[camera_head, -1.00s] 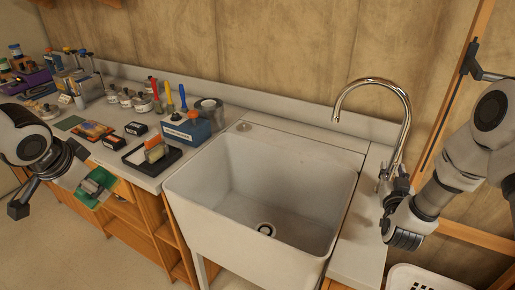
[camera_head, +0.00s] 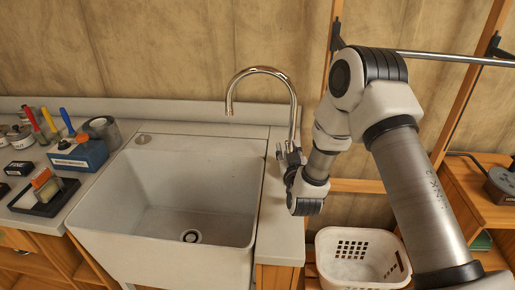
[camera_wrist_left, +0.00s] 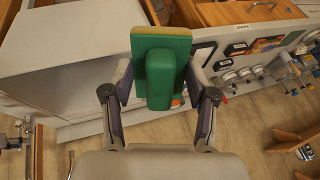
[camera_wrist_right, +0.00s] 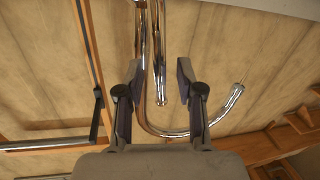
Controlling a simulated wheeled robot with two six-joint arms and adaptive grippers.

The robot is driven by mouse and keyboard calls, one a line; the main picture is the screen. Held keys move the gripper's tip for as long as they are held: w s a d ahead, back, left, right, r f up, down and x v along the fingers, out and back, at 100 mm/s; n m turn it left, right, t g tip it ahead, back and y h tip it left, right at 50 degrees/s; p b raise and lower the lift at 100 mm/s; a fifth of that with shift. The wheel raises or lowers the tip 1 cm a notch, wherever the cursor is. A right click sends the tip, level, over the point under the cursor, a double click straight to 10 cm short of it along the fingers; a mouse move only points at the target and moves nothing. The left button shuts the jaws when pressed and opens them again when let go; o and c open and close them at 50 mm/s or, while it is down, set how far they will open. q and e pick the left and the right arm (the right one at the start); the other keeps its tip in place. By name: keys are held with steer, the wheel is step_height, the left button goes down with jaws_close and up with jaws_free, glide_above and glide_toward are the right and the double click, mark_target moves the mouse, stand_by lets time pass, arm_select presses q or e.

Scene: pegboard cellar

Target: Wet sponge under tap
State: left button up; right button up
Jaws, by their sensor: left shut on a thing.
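The chrome tap (camera_head: 265,71) arches over the white sink (camera_head: 185,190), its spout pointing down. No water stream is seen. My right gripper (camera_head: 284,153) is at the foot of the tap on its right side. In the right wrist view its fingers (camera_wrist_right: 160,80) stand apart, open, with chrome tap parts showing between and beyond them; contact cannot be told. In the left wrist view my left gripper (camera_wrist_left: 157,92) is shut on the green and yellow sponge (camera_wrist_left: 168,76). The left gripper and sponge are out of the head view.
A black tray (camera_head: 62,199) with a small block, a blue box (camera_head: 80,155) and tools stand on the counter left of the sink. A white basket (camera_head: 340,283) is below right. The sink basin is empty, with a drain (camera_head: 191,236).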

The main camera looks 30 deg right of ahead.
steer(key=v, duration=1.2)
steer(key=shift+f, duration=0.1)
